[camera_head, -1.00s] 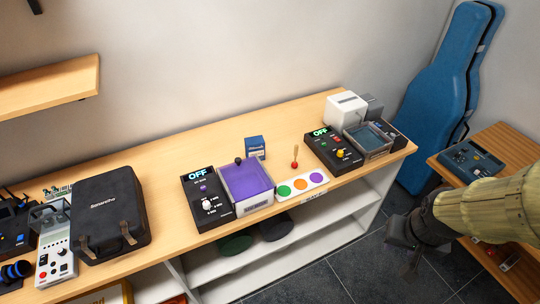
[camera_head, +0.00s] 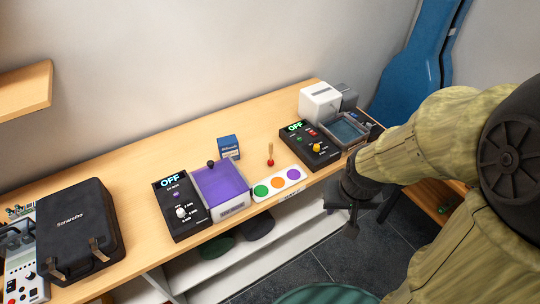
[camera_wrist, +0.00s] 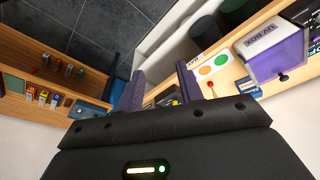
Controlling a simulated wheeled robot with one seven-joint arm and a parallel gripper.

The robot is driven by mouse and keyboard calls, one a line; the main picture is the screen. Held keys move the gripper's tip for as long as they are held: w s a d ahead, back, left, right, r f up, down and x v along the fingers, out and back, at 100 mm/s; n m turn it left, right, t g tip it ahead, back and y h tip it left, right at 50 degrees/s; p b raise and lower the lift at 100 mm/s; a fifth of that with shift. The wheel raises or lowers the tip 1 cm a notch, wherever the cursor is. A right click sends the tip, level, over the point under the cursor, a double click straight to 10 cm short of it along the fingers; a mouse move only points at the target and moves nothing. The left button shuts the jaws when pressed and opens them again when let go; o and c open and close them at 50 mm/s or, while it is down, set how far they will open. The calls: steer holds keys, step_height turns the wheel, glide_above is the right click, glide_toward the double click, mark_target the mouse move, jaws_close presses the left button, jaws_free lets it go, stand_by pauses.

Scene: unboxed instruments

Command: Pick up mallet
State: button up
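The mallet (camera_head: 270,156) has a red head and a thin light wooden handle. It stands upright on the wooden counter, head down, just behind a white panel with green, orange and purple discs (camera_head: 280,183). In the wrist view the mallet's red head (camera_wrist: 211,84) shows small, right of the fingers. My gripper (camera_head: 352,212) is off the counter's front edge, to the right of and nearer than the mallet, apart from it. In the wrist view its two fingers (camera_wrist: 158,85) are spread with nothing between them.
A purple-lidded box (camera_head: 222,187) stands left of the mallet, with a small blue box (camera_head: 228,147) behind. A black control box (camera_head: 310,145) stands to the right. A black case (camera_head: 80,228) lies farther left. Bare counter surrounds the mallet.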

steer(key=w+a+f+m+t+h+b, duration=0.1)
steer(key=w+a+f+t+b, duration=0.25)
steer(key=w+f, duration=0.45)
steer(key=w+a+f+m+t+b, duration=0.1)
steer(key=w+a+f+t+b, duration=0.3)
steer(key=w+f, duration=0.45)
steer(key=w+a+n+t+y+b, duration=0.2)
steer(key=a+n+t+y+b, duration=0.1)
steer(key=a+t+b, duration=0.2)
steer(key=a+t, duration=0.2)
steer(key=shift+w+a+f+t, duration=0.35)
steer(key=shift+a, duration=0.05)
